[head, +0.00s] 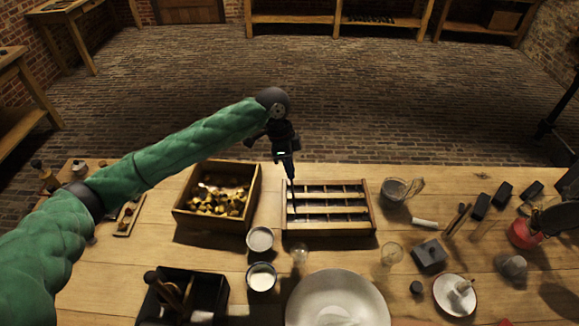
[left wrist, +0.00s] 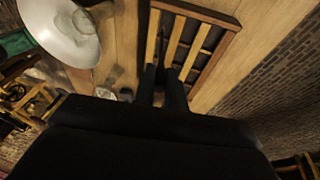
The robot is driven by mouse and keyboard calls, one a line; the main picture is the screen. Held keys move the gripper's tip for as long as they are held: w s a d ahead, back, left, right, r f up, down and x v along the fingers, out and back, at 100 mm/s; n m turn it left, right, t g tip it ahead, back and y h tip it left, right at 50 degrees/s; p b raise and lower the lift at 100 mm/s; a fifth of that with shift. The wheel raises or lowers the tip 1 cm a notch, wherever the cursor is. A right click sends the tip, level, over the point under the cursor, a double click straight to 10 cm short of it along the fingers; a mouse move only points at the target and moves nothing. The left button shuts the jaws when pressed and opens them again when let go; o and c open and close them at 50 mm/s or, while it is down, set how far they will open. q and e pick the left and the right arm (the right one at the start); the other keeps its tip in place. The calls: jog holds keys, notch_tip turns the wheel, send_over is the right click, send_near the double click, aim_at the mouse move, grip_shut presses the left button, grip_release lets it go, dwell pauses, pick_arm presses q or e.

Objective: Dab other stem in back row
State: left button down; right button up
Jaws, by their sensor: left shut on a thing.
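A wooden rack (head: 328,233) with several rows of dark compartments stands in the middle of the table; it also shows in the left wrist view (left wrist: 224,19). My left gripper (head: 289,172) points down over the rack's back left corner. It is shut on a thin dark thing, too small and dim to name, whose lower end is at the rack's left side. In the left wrist view my two dark fingers (left wrist: 163,78) reach toward the rack slats. I cannot make out single stems in the rows, or whether the held thing touches one. My right gripper is not seen.
A wooden box of yellowish pieces (head: 180,214) stands left of the rack. Two small jars (head: 260,240), a large white dish (head: 337,299) and a black caddy (head: 215,296) are in front. A glass mug (head: 394,191) and dark blocks (head: 430,256) are right.

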pick_arm(q)
jog(key=shift+r+p, duration=0.1)
jog(key=shift+p, duration=0.35)
jog(key=shift+f, duration=0.4)
dwell(1.3)
jog(key=shift+r, duration=0.1)
dwell(0.8)
jog(key=shift+r+p, duration=2.15)
jog(key=shift+r, duration=0.3)
